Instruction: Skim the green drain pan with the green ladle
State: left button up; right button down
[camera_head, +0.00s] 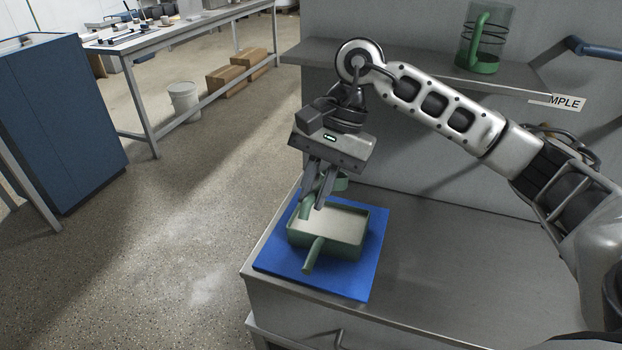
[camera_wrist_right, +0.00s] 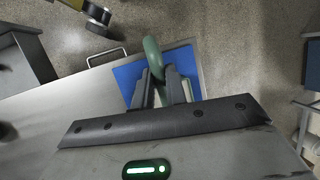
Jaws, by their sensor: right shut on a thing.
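The green drain pan (camera_head: 354,251) is a rectangular tray with a stub handle towards the front, filled level with a pale material. It sits on a blue mat (camera_head: 365,283). My right gripper (camera_head: 321,200) points down over the pan's back left edge and is shut on the green ladle (camera_head: 306,207). A rounded green part of the ladle shows behind the fingers; the rest is hidden. In the right wrist view a green handle (camera_wrist_right: 152,52) passes between the fingers (camera_wrist_right: 160,88). I cannot tell whether the ladle touches the pan. My left gripper is not in view.
The steel bench (camera_head: 440,245) is clear right of the mat. A shelf (camera_head: 420,72) above the bench holds a clear container with a green handle (camera_head: 484,50). Open floor lies left; a blue cabinet (camera_head: 60,115) and worktable (camera_head: 180,33) stand beyond.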

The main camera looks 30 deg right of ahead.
jog(key=shift+f, duration=0.5)
jog(key=shift+f+b, duration=0.7)
jog(key=shift+f, duration=0.2)
pick_arm(q)
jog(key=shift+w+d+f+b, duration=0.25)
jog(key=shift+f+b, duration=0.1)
jog(key=shift+b, duration=0.25)
pick_arm(e)
notch_tip(320, 180, down, 2)
jog(key=shift+f, duration=0.2)
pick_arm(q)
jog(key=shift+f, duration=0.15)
pick_arm(e)
jog(key=shift+w+f+b, duration=0.1)
jog(key=shift+f+b, duration=0.4)
jog(key=shift+b, duration=0.1)
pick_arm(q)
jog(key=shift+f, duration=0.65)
pick_arm(e)
jog(key=shift+f, duration=0.1)
pick_arm(q)
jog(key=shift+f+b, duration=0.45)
jog(key=shift+b, duration=0.75)
pick_arm(e)
jog(key=shift+f, duration=0.9)
